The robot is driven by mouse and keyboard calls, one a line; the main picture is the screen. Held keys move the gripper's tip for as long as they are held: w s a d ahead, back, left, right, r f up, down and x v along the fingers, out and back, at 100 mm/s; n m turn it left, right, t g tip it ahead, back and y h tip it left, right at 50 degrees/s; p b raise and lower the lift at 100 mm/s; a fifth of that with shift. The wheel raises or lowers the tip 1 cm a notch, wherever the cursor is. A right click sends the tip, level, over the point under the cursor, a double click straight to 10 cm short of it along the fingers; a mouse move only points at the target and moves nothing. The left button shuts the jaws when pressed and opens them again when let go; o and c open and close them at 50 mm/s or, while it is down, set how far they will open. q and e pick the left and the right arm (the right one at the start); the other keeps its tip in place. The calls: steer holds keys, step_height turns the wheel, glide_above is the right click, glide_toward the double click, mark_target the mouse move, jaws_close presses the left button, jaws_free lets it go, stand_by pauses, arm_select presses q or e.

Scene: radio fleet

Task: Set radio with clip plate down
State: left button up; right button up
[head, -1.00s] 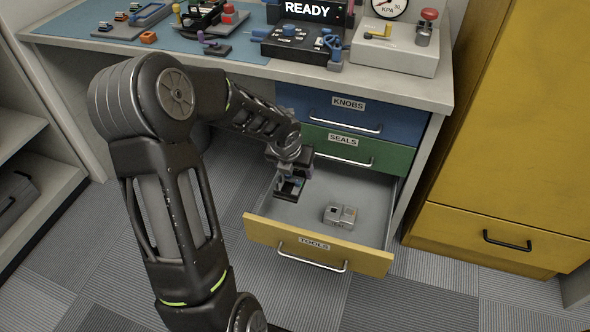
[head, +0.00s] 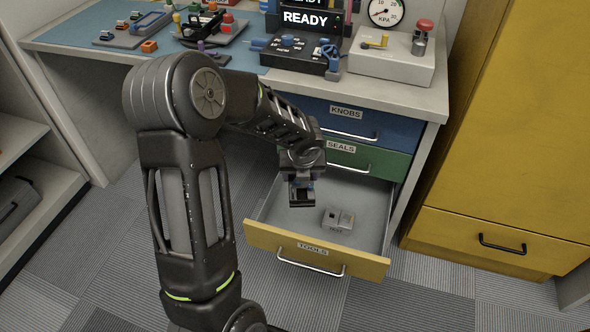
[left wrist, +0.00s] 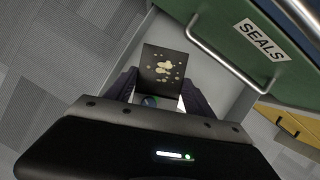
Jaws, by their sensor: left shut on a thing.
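My left gripper (head: 301,188) hangs over the back left part of the open TOOLS drawer (head: 372,250). It is shut on a small dark thing (head: 301,198), seemingly the radio. In the left wrist view a dark square plate (left wrist: 162,63) with pale tan blotches stands up between the fingers of the gripper (left wrist: 160,92). Whether this plate is the clip plate I cannot tell. Most of the held thing's body is hidden by the gripper. The held thing looks above the drawer floor, but the gap is unclear. My right gripper is not in view.
A small grey two-part item (head: 338,219) lies in the drawer, right of the gripper. The green SEALS drawer (head: 372,160) and blue KNOBS drawer (head: 365,122) above are shut. A yellow cabinet (head: 520,130) stands at right. Bare drawer floor surrounds the grey item.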

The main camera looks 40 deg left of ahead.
mark_target(312, 179)
arm_select(q)
steer(key=d+r+n+g+p, duration=0.1)
steer(key=n+p, duration=0.1)
steer(key=d+r+n+g+y+p, duration=0.1)
steer(key=d+n, duration=0.1)
steer(key=n, duration=0.1)
steer(key=w+d+r+n+p, duration=0.1)
steer(key=d+r+n+p, duration=0.1)
steer(key=n, duration=0.1)
steer(key=shift+w+g+y+p, duration=0.1)
steer(key=shift+g+y+p, duration=0.2)
steer(key=shift+g, duration=0.1)
steer(key=d+r+n+g+p, duration=0.1)
steer(key=n, duration=0.1)
steer(key=d+n+g+p, duration=0.1)
steer(key=d+n+p, duration=0.1)
steer(key=n, duration=0.1)
steer(key=d+r+n+p, duration=0.1)
steer(key=n, duration=0.1)
steer(key=shift+d+r+n+g, duration=0.2)
steer(key=shift+r+n+g, duration=0.1)
steer(key=shift+g, duration=0.1)
steer(key=s+d+r+n+g+h+p, duration=0.2)
steer(key=d+r+n+h+p, duration=0.2)
steer(key=d+n, duration=0.5)
steer(key=r+n+p, duration=0.1)
steer(key=n+p, duration=0.1)
steer(key=n, duration=0.1)
steer(key=shift+d+h, duration=0.3)
